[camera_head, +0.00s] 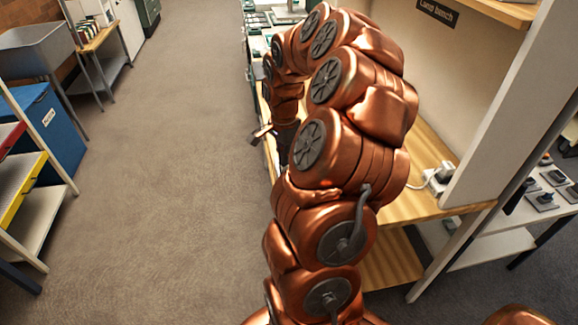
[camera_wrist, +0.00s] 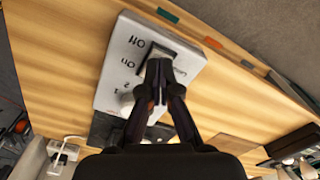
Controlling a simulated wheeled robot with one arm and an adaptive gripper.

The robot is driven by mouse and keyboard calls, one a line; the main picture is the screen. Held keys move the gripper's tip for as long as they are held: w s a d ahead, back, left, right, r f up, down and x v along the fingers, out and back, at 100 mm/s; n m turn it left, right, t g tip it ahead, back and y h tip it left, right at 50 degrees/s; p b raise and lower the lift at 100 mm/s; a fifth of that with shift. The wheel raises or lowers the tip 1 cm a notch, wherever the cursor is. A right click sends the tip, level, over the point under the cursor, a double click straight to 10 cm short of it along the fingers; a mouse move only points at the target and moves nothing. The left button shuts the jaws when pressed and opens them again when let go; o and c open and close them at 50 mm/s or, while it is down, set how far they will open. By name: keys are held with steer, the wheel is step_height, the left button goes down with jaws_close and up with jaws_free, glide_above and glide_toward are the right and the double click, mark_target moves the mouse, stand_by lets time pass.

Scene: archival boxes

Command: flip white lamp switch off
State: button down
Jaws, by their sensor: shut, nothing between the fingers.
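The white switch box (camera_wrist: 115,70) lies on the wooden bench in the wrist view. Its face has upside-down printed marks that look like OFF and ON, with smaller numbers below. A dark-framed switch (camera_wrist: 155,50) sits in its face, partly hidden by my fingers. My gripper (camera_wrist: 158,82) is shut and empty, with its fingertips over the lower part of the switch. I cannot tell whether they touch it or which way the switch is set. In the head view my arm hides the box.
The wooden bench (camera_wrist: 60,40) carries a dark flat item (camera_wrist: 105,128) close to the box and a white plug (camera_wrist: 62,155) with a cable. In the head view, a white socket with a plug (camera_head: 438,178) stands at the bench's right end. The carpet (camera_head: 150,170) on the left is clear.

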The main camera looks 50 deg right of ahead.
steer(key=shift+f+b, duration=0.55)
steer(key=shift+f, duration=0.2)
stand_by(0.4)
steer(key=shift+r, duration=0.2)
steer(key=shift+r, duration=3.35)
